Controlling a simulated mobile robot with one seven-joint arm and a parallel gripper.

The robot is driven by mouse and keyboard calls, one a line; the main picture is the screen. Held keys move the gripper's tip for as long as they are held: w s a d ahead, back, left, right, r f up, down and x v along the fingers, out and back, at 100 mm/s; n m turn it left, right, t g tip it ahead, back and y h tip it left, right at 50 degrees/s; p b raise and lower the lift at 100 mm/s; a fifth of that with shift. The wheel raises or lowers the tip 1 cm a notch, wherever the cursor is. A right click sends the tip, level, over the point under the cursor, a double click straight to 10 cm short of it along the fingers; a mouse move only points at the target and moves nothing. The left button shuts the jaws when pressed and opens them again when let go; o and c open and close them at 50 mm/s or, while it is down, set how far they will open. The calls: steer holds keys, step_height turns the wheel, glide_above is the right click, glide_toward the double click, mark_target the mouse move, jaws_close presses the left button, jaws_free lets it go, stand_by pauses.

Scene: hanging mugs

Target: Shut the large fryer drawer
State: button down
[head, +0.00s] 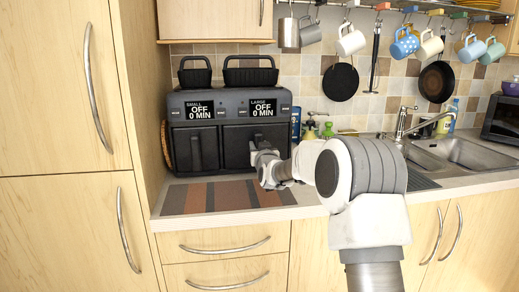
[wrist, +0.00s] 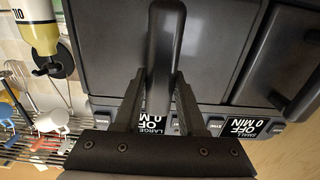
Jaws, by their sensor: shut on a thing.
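The dark air fryer (head: 230,100) stands on the counter with two drawers side by side. The large drawer (head: 236,146) is the right one, under the display reading LARGE OFF 0 MIN; its front looks about level with the small drawer's (head: 195,149), and I cannot tell whether a gap remains. My gripper (head: 262,158) is at the large drawer's front. In the wrist view, my gripper (wrist: 160,78) has a finger on each side of the long dark handle (wrist: 164,40) and is shut on it. My gripper hides the handle in the head view.
A striped mat (head: 225,196) lies on the counter before the fryer. Two black baskets (head: 250,76) sit on top of it. Bottles (head: 311,125) and a sink (head: 465,152) are to the right. Mugs (head: 350,40) hang above. A tall cabinet (head: 70,150) bounds the left.

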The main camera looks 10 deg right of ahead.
steer(key=shift+c, duration=2.4)
jaws_free()
steer(key=shift+s, duration=0.1)
steer(key=shift+s, duration=0.1)
steer(key=s+p, duration=0.1)
steer(key=s, duration=1.6)
steer(key=shift+s, duration=0.15)
steer(key=s+f+g, duration=0.2)
steer(key=s+g, duration=0.4)
steer(key=s, duration=1.3)
steer(key=s+f+g, duration=0.3)
steer(key=s+g, duration=0.3)
steer(key=s, duration=1.2)
step_height(320, 180, up, 18)
steer(key=p, duration=1.7)
steer(key=shift+a+p, duration=0.15)
steer(key=shift+p, duration=0.25)
